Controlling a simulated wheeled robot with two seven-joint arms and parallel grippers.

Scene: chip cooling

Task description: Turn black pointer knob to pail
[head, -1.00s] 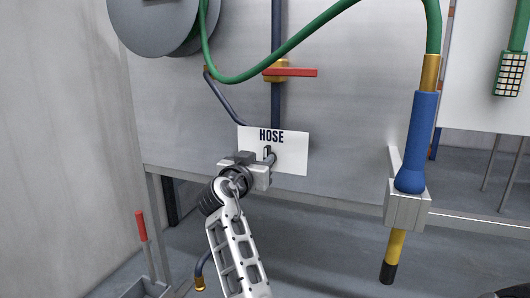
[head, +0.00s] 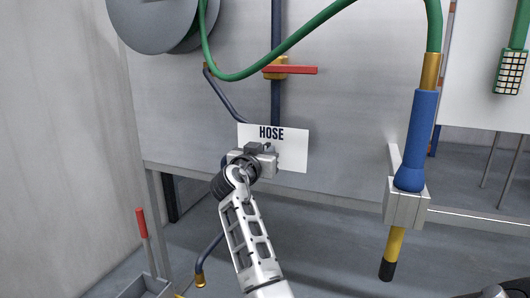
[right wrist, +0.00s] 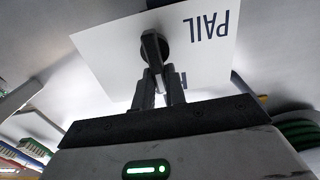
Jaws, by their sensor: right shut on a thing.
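A white label plate reading HOSE (head: 297,140) is on the grey panel, under the red-handled valve. In the right wrist view the same plate (right wrist: 105,45) shows the word PAIL upside down, with other lettering mostly hidden. The black pointer knob (right wrist: 153,44) sticks out from this plate. My right gripper (right wrist: 157,75) is shut on the knob, its two dark fingers on either side of it. In the head view my right gripper (head: 262,150) covers the knob and the lower part of the plate. My left gripper is out of view.
A red valve handle (head: 290,70) sits on the dark pipe above. A green hose (head: 290,47) loops to a blue-handled wand (head: 421,140) in a grey holder (head: 407,205) at right. A curved pipe with a brass end (head: 199,281) is below left.

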